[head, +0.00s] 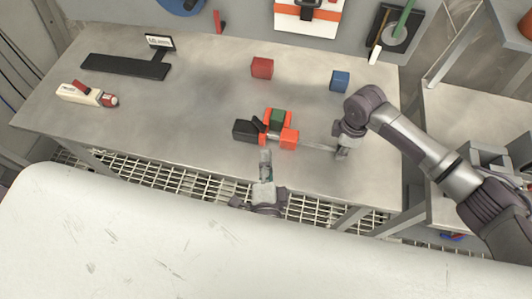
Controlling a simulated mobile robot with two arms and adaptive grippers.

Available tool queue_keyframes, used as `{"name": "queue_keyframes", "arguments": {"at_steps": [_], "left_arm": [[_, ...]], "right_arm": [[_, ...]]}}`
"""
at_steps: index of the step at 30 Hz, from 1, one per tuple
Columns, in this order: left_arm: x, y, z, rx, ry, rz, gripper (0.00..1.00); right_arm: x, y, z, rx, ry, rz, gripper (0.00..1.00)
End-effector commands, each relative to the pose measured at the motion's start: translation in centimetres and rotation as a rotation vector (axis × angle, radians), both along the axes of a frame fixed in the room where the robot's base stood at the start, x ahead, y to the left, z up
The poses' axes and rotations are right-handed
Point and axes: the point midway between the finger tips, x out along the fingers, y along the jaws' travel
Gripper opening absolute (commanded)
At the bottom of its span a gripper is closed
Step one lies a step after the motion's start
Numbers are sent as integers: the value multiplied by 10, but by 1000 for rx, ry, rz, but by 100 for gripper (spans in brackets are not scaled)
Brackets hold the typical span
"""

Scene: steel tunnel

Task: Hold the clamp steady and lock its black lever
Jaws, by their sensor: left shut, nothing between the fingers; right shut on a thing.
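The clamp (289,138) lies on the steel workbench near its front edge, with orange ends and a dark green part. Its black lever (247,130) sticks out to the left. A thin grey strip runs right from the clamp to my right gripper (337,149); I cannot tell whether it is the clamp's bar or my fingers. My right gripper is shut on the clamp from the right side. My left gripper (265,158) is shut and empty, just in front of the clamp, its tips close to the lever's right end. Whether they touch is unclear.
On the workbench (200,110) are a red cube (262,68), a blue cube (340,81), a black keyboard-like panel (125,66) with a small sign (160,43), and a white-red tool (87,95).

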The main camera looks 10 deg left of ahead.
Motion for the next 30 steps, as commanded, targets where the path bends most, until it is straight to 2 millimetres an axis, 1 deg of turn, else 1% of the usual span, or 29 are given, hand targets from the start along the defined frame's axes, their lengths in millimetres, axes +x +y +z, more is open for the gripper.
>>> {"name": "queue_keyframes", "arguments": {"at_steps": [4, 5, 9, 10, 18, 21, 23, 26, 30], "left_arm": [[0, 0, 0, 0, 0, 0, 0], [0, 0, 0, 0, 0, 0, 0], [0, 0, 0, 0, 0, 0, 0], [0, 0, 0, 0, 0, 0, 0], [0, 0, 0, 0, 0, 0, 0], [0, 0, 0, 0, 0, 0, 0], [0, 0, 0, 0, 0, 0, 0], [0, 0, 0, 0, 0, 0, 0], [0, 0, 0, 0, 0, 0, 0]], "right_arm": [[0, 0, 0, -1, 1, 0, 0], [0, 0, 0, -1, 1, 0, 28], [0, 0, 0, -1, 1, 0, 51], [0, 0, 0, -1, 0, 0, 54], [0, 0, 0, 0, 0, 0, 54], [1, 0, 5, 1, -1, 0, 54], [1, 0, 12, 2, -3, 0, 54], [1, 0, 30, 2, -3, 2, 54], [1, 0, 61, 1, -4, 1, 54]]}}
